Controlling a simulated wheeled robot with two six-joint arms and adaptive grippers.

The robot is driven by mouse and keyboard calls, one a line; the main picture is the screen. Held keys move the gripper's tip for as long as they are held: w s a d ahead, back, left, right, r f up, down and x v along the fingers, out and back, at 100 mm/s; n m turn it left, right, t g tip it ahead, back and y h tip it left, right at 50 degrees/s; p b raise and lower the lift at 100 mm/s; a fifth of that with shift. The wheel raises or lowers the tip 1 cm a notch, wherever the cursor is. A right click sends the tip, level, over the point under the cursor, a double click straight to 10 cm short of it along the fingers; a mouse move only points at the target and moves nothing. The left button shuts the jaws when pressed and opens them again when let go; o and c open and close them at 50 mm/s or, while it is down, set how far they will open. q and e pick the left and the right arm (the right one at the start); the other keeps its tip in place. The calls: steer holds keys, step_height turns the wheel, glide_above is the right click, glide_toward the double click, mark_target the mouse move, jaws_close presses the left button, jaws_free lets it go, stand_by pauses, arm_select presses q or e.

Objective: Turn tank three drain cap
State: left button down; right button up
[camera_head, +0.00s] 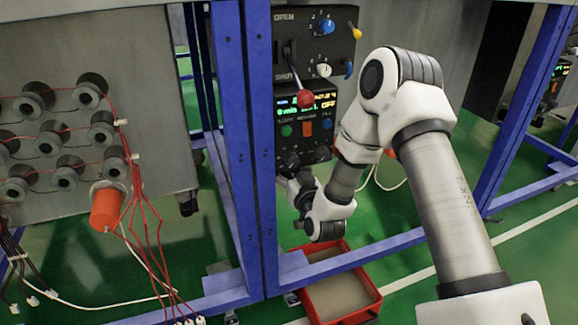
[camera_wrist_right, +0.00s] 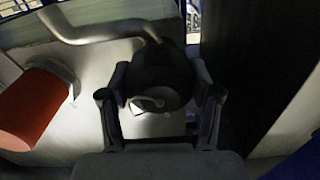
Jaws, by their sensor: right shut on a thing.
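My right arm comes in from the right in the head view. Its gripper (camera_head: 299,187) is low, below the black control panel and behind the blue post. In the right wrist view the gripper (camera_wrist_right: 160,90) has its two fingers on either side of a dark round cap (camera_wrist_right: 158,72) and is shut on it. The cap's face is dark, with a small light mark near its lower edge. I cannot read a tank number on it. The cap is not clear in the head view, where the gripper and arm cover that area. My left gripper is in neither view.
An orange-red cylinder (camera_wrist_right: 32,108) and a curved grey pipe (camera_wrist_right: 95,30) are close to the gripper. The control panel (camera_head: 305,120) has knobs and a red-tipped lever. Blue posts (camera_head: 235,130) stand nearby. A red tray (camera_head: 340,290) is on the floor below.

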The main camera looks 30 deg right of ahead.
steer(key=shift+m, duration=1.1)
steer(key=o, duration=1.1)
steer(key=shift+o, duration=0.2)
steer(key=shift+s, duration=0.1)
steer(key=v, duration=1.1)
steer(key=shift+s+a, duration=0.2)
steer(key=shift+s, duration=0.2)
